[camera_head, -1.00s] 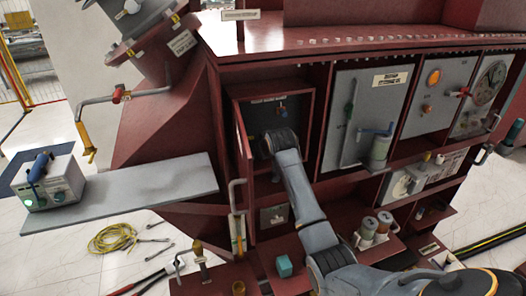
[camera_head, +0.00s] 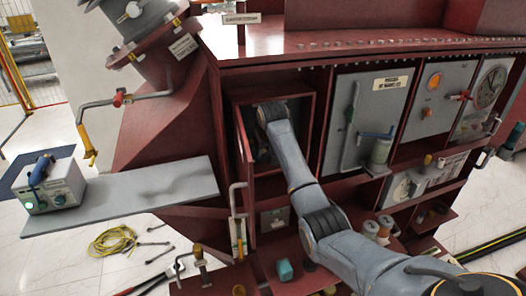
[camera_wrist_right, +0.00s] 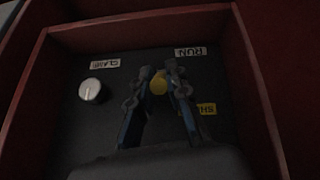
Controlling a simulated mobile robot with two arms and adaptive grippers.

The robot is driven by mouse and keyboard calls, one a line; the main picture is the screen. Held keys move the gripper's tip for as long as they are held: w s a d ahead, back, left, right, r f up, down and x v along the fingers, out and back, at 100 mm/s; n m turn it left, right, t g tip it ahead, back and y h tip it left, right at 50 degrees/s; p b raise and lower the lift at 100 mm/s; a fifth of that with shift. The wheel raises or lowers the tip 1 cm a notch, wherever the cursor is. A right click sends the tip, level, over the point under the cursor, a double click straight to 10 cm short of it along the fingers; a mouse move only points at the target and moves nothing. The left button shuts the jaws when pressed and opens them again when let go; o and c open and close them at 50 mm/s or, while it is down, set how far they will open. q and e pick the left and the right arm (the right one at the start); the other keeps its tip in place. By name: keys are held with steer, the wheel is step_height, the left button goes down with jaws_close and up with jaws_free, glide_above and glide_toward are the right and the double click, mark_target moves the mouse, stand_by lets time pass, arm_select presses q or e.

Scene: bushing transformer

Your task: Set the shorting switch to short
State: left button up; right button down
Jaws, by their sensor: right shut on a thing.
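The shorting switch sits on a dark panel (camera_wrist_right: 210,150) inside a red open-fronted box (camera_head: 305,118). Its yellow handle (camera_wrist_right: 158,84) shows in the right wrist view between my right gripper's fingertips (camera_wrist_right: 159,78), and the gripper is shut on it. Upside-down labels lie around it: RUN (camera_wrist_right: 189,51) and a partly hidden yellow label starting "SH" (camera_wrist_right: 206,109). In the head view my right arm reaches into the box and hides the switch and the fingers. My left gripper is not in view.
A white round knob (camera_wrist_right: 90,90) with its own label is on the same panel. Red box walls close in around the gripper. Grey panels with a lever (camera_head: 352,125) are to the right. A grey shelf (camera_head: 140,195) with a tester (camera_head: 50,187) is left.

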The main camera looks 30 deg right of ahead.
steer(key=c, duration=1.3)
jaws_free()
steer(key=v, duration=1.2)
steer(key=shift+w+f, duration=0.1)
steer(key=shift+f, duration=0.05)
